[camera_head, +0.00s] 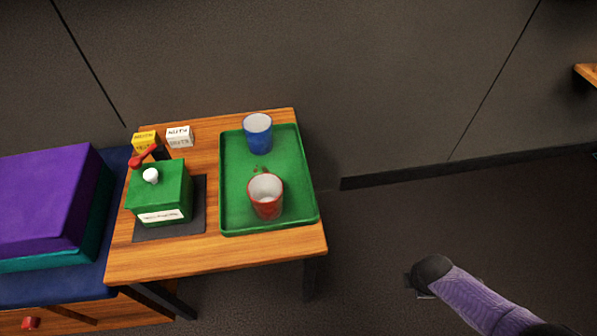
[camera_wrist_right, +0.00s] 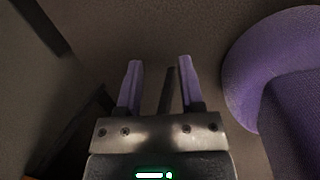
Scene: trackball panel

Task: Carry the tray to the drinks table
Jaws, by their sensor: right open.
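The green tray (camera_head: 235,210) lies flat on the right part of a wooden table in the head view. A blue cup (camera_head: 258,138) stands at its far end and a red cup (camera_head: 266,200) nearer its front, with small reddish spots between them. My right arm comes in at the lower right of the head view, well to the right of the tray and apart from it. In the right wrist view my right gripper (camera_wrist_right: 158,75) is open, with nothing between its purple fingers. My left gripper is not in view. No table is clearly recognisable as the drinks table.
On the wooden table (camera_head: 170,262), a green box with a red lever (camera_head: 160,190) stands on a dark mat left of the tray. Yellow (camera_head: 146,140) and white (camera_head: 180,137) small boxes sit behind. A purple block (camera_head: 45,200) is farther left. Another wooden edge (camera_head: 588,73) shows far right. Floor between is clear.

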